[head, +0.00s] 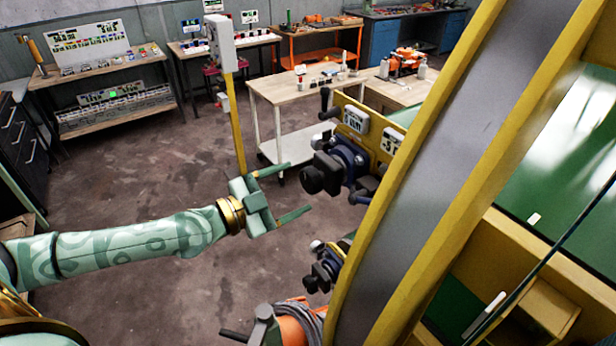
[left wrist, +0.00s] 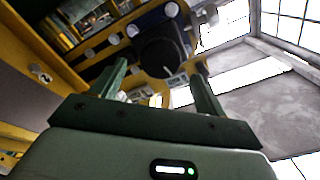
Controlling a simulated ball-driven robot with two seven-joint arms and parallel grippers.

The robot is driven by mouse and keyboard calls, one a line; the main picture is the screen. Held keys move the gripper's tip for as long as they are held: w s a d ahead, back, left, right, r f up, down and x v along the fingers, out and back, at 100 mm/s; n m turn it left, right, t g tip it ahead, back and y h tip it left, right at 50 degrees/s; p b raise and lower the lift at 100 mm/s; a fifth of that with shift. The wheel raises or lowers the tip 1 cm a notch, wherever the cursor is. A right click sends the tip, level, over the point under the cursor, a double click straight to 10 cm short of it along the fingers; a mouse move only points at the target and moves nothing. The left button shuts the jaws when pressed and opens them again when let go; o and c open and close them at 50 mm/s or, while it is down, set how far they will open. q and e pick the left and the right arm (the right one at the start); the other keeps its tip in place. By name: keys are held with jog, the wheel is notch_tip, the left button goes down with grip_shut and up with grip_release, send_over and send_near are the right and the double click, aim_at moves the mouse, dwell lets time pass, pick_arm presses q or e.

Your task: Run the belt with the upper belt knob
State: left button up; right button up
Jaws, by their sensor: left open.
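The upper belt knob (head: 318,178) is a black round knob on a dark blue housing (head: 346,158) at the left side of the yellow machine. My left gripper (head: 299,188) is open and empty, its two green fingers pointing toward this knob, seemingly just short of it. In the left wrist view a large dark round knob (left wrist: 160,60) lies ahead between the open fingers (left wrist: 160,82). I cannot tell whether the fingers touch it. A second, lower black knob (head: 317,281) sits below on the same machine. My right gripper is not in view.
The big yellow-and-grey ring (head: 440,170) of the machine rises right of the knobs. A grey post box on a yellow pole (head: 238,130) stands behind my left gripper. An orange reel (head: 296,325) is low at the front. The floor at left is clear.

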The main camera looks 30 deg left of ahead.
aim_at(307, 183)
pick_arm(q)
jog(key=p+x, duration=0.1)
jog(key=x, duration=0.4)
jog(key=shift+a, duration=0.1)
jog(key=c, duration=1)
